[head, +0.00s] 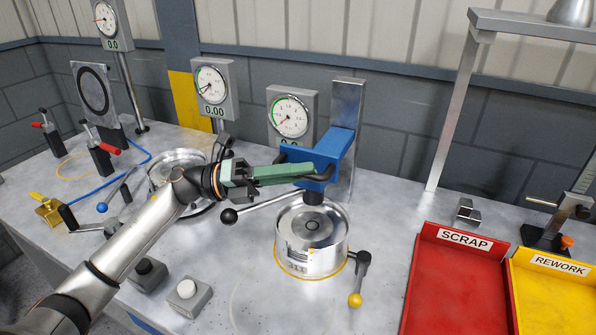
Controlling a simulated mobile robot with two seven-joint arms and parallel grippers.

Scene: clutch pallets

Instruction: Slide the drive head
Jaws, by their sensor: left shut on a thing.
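The drive head appears as a blue block (322,158) on an upright metal column (346,130), with a short dark spindle below it. My left gripper (306,173) reaches in from the left, its green fingers against the left side of the blue block, where a black bar handle shows. It is shut on the drive head, but the exact contact is partly hidden by the fingers. A round silver clutch unit (311,238) stands on the bench beneath the spindle, with a visible gap between them. My right gripper is not in view.
A ball-ended lever (262,206) sticks out left of the clutch unit, and a yellow-knobbed lever (358,280) stands at its right. Gauges (291,116) stand behind. Red SCRAP (428,285) and yellow REWORK (545,300) trays lie right. Two button boxes (190,296) sit at front left.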

